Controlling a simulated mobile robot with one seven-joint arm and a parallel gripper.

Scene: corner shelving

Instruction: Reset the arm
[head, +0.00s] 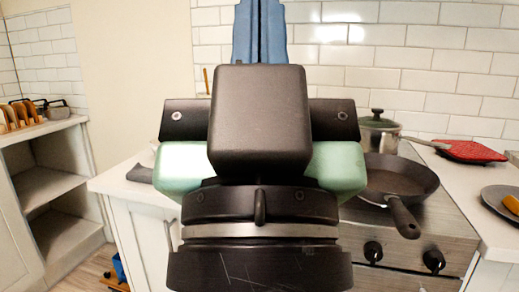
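My gripper (260,120) fills the middle of the head view, seen from behind. Its dark body hides its fingertips, so I cannot see whether they are open or shut. A pale green shape shows on both sides of it, on the left (180,168) and on the right (338,168). Its middle is hidden behind my gripper. I cannot tell whether it is held, or whether it is part of my arm.
A dark frying pan (398,178) and a lidded pot (377,134) stand on the stove (440,235) at right. A red mat (470,150) and a grey plate (497,197) lie farther right. An open shelf unit (47,180) stands at left. Blue cloth-like strips (259,32) show above my gripper.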

